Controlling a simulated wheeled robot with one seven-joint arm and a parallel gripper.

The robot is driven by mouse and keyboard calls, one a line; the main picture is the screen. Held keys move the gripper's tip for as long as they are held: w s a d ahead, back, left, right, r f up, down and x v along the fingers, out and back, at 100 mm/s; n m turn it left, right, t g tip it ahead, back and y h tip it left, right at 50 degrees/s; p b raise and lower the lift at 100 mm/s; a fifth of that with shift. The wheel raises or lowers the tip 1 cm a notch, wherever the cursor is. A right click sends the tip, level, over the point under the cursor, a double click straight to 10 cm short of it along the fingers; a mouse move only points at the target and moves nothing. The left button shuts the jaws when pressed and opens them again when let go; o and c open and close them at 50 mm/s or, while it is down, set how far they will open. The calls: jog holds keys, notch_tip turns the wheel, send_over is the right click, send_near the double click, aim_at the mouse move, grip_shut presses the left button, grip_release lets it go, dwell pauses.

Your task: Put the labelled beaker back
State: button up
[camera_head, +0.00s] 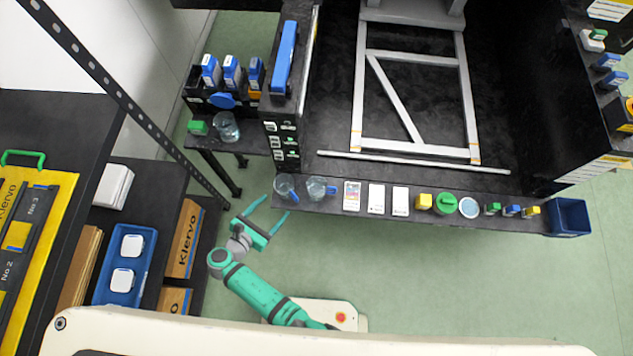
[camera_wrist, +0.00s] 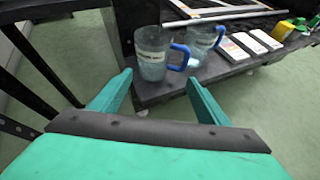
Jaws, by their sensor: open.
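The labelled beaker (camera_head: 284,184) is a clear beaker with a blue handle, standing upright at the left end of the black front ledge (camera_head: 400,211). In the wrist view the beaker (camera_wrist: 151,58) shows a pale label band and its handle to the right. A second clear beaker (camera_head: 316,188) with a blue handle stands just right of it; it also shows in the wrist view (camera_wrist: 200,42). My gripper (camera_head: 275,206) is open and empty, in front of the ledge, its fingers pointing at the labelled beaker. They appear apart from it.
A third beaker (camera_head: 228,130) stands on the side shelf at left, near blue-capped bottles (camera_head: 231,72) and a green block (camera_head: 198,127). White cards (camera_head: 376,198), a green-lidded jar (camera_head: 446,203) and small bottles line the ledge to the right. Open floor lies before the ledge.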

jog(key=s+d+f+m+g+y, duration=0.25)
jog(key=s+d+m+y, duration=0.35)
jog(key=s+d+m, duration=0.5)
jog(key=s+d+r+m+t, duration=0.2)
jog(key=r+m, duration=0.4)
jog(key=r, duration=0.4)
jog(key=s+d+r+m+t, duration=0.2)
jog(key=r+m, duration=0.4)
jog(key=r, duration=0.5)
jog(key=s+d+r+m+t, duration=0.2)
jog(key=r+m, duration=0.4)
jog(key=r, duration=0.5)
jog(key=shift+s+d+m+t, duration=0.25)
jog(key=shift+s+m+t, duration=0.05)
jog(key=shift+s+t, duration=0.1)
